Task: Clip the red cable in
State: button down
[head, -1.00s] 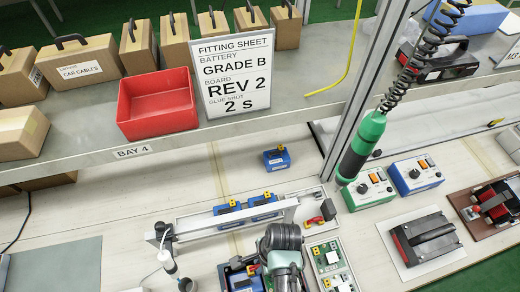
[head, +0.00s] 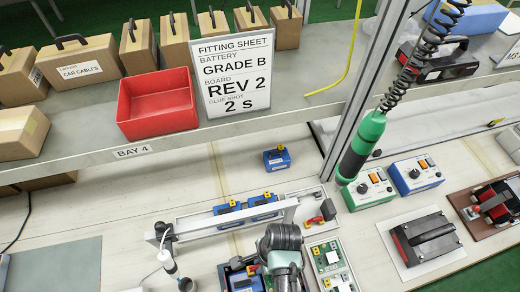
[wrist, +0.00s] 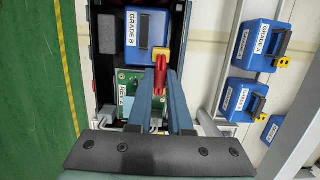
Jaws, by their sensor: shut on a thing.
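In the wrist view my gripper (wrist: 160,78) is shut on the red cable (wrist: 160,68), which shows between its fingertips. The cable's tip lies beside or on a yellow connector (wrist: 162,54); I cannot tell whether it is seated. The connector is at the lower right corner of a blue battery labelled GRADE B (wrist: 147,30), set in a dark open housing (wrist: 107,45). A green board (wrist: 128,82) with a REV label lies below the battery, partly behind my fingers. In the head view my arm hides the fingertips; the blue battery (head: 243,284) shows at the bottom edge.
Blue GRADE A batteries (wrist: 260,45) stand in a rack at the right. In the head view, a raised rail (head: 235,222) crosses behind my arm. Green boards (head: 330,258) lie in a tray to the right, and a green screwdriver (head: 362,145) hangs from a coiled cord.

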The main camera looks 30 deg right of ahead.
jog(key=shift+c, duration=1.8)
grip_release()
notch_tip(320, 180, up, 7)
jog(key=p, duration=0.7)
jog(key=shift+p, duration=0.4)
